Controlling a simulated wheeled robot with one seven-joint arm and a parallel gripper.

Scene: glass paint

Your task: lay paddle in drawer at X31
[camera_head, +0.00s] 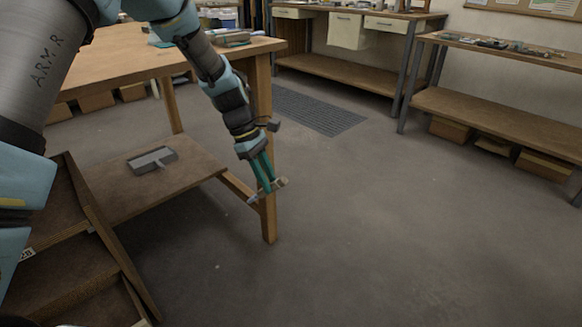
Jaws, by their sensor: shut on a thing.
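My gripper (269,187) hangs in front of a table leg, right of centre-left, with its teal fingers pointing down. It is shut on a small thin thing, which I take for the paddle (281,183); a tan end shows on the right and a greyish part on the left. The fingers hide its middle. At the lower left is an open wooden drawer unit (118,250) with compartments. A small white label (27,254) is on it, too small to read surely, so I cannot tell which drawer is X31.
A wooden table (120,50) stands behind my arm. A low wooden board (185,180) below it bears a grey tray-like thing (152,160). Workbenches (335,60) and a shelf (500,115) line the back and right. The floor (400,230) at centre and right is clear.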

